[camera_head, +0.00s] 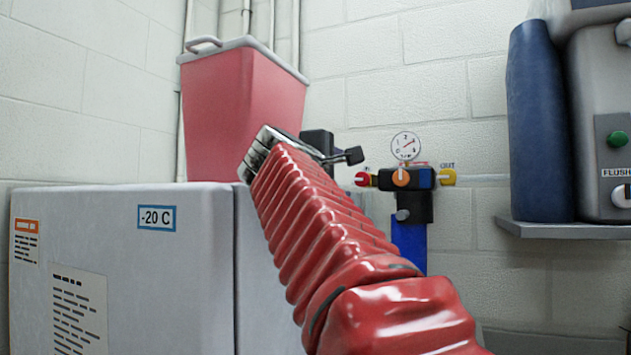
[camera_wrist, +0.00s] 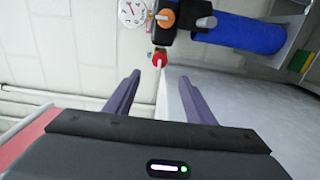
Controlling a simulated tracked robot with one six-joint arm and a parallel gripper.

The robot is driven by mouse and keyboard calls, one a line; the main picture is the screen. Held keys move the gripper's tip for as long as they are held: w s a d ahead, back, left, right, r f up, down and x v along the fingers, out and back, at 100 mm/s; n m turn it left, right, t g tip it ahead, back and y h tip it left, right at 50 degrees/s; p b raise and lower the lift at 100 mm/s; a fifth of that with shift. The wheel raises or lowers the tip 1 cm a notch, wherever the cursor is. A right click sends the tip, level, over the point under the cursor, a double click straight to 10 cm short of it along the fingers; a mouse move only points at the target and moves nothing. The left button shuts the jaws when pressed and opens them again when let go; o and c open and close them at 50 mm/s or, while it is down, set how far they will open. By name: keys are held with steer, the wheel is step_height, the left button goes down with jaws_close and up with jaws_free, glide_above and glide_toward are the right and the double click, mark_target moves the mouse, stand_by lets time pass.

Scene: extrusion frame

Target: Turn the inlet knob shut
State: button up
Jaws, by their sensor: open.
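The red inlet knob (camera_head: 361,179), under an "IN" label, is at the left end of the wall-mounted regulator (camera_head: 416,178). It has a pale mark on its face. In the wrist view the red knob (camera_wrist: 160,59) appears just beyond and between the tips of my open gripper (camera_wrist: 159,76), and no finger visibly touches it. In the head view my gripper (camera_head: 352,155) is partly hidden behind my red sleeved arm, with one dark fingertip showing above and left of the knob. The knob's exact turn is hard to tell.
An orange knob (camera_head: 401,177), a round gauge (camera_head: 406,146) and a yellow outlet knob (camera_head: 447,177) sit close by the red one. A white freezer (camera_head: 120,265) with a red bin (camera_head: 240,115) stands left. A shelf (camera_head: 570,228) with a blue cylinder (camera_head: 540,120) is right.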

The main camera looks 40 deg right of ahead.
mark_target(361, 180)
steer(key=x, duration=1.3)
steer(key=shift+w+d, duration=0.1)
steer(key=shift+c, duration=0.4)
steer(key=shift+f, duration=0.1)
steer(key=c, duration=0.9)
